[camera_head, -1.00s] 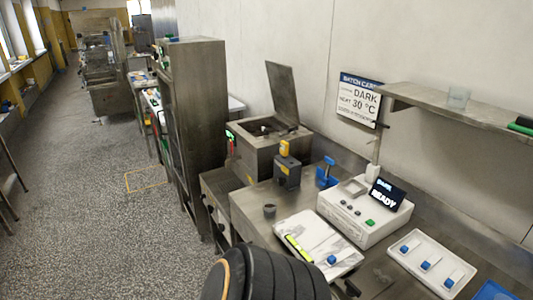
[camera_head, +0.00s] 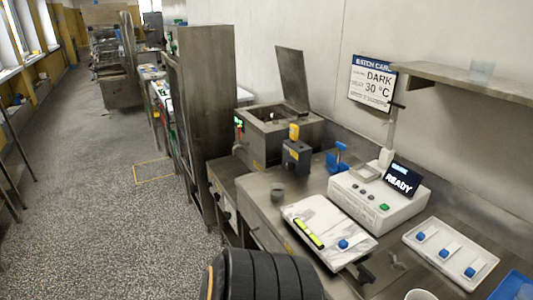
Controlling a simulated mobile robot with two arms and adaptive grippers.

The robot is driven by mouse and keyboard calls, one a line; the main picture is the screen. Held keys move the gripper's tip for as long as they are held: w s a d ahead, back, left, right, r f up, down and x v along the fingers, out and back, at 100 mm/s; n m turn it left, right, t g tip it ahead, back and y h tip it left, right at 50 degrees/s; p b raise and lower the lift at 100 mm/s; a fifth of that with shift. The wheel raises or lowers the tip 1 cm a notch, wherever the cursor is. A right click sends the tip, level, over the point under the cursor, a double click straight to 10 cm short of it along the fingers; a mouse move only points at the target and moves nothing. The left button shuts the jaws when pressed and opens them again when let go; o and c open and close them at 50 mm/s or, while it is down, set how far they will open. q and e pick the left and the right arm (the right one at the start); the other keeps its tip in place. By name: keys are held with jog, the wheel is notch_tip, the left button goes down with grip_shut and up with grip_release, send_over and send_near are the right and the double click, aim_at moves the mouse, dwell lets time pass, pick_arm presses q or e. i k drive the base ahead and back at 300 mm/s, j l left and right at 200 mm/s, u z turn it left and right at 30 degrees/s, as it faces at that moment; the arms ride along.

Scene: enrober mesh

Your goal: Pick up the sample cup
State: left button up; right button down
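I cannot tell which of these is the sample cup. Neither of my grippers is in view; only a black ribbed part of my arm shows at the bottom centre, in front of the worktop.
A white instrument (camera_head: 375,208) reading READY stands behind the white tray (camera_head: 330,250). A second tray (camera_head: 452,278) with blue-handled tools lies at right. A steel machine with its lid raised (camera_head: 292,80) stands behind. Open floor (camera_head: 110,220) lies at left.

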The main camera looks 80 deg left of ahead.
aim_at(278, 189)
jog(key=u, duration=1.95)
jog(key=i+l+u, duration=0.1)
jog(key=u, duration=0.3)
jog(key=i+l+u, duration=0.2)
jog(key=u, duration=0.2)
jog(key=i, duration=0.05)
